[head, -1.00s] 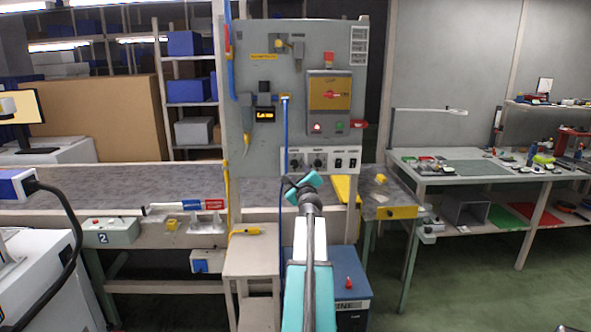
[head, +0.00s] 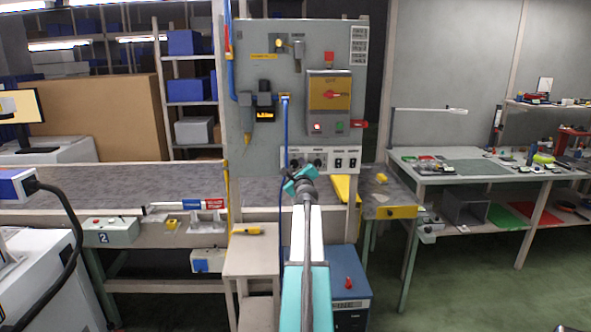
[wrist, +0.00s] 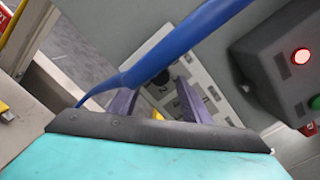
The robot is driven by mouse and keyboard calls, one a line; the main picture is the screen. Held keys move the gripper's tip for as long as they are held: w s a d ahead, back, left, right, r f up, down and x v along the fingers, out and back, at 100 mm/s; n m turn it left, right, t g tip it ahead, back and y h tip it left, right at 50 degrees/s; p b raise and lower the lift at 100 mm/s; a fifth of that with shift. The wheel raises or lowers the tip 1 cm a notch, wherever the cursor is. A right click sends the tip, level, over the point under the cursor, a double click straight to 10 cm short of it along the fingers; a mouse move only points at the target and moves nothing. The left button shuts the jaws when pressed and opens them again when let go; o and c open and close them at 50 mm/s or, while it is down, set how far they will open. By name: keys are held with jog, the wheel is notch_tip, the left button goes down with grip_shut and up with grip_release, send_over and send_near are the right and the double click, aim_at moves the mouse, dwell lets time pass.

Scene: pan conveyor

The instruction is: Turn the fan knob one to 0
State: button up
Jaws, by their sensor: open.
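The pale control strip (head: 328,152) is at the bottom of the grey panel, with two dark round knobs side by side at its left. The left knob (head: 296,162) and the right knob (head: 318,161) are small, and their labels and settings cannot be read. My gripper (head: 299,178) is just below and in front of the knobs, overlapping the strip's lower edge. In the wrist view its two purple fingers (wrist: 156,98) stand apart with nothing held between them. The strip (wrist: 200,75) shows tilted beyond them with a dark knob (wrist: 157,52). I see no contact with a knob.
A blue hose (head: 285,130) hangs down the panel and crosses close in front of the fingers in the wrist view (wrist: 180,45). Two switches (head: 346,162) sit right of the knobs. A grey box with a lit red button (head: 317,128) is above.

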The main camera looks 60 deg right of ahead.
jog(key=c, duration=0.9)
jog(key=shift+a, duration=0.3)
jog(key=shift+c, duration=0.8)
jog(key=shift+d, duration=0.2)
jog(key=shift+r, duration=0.1)
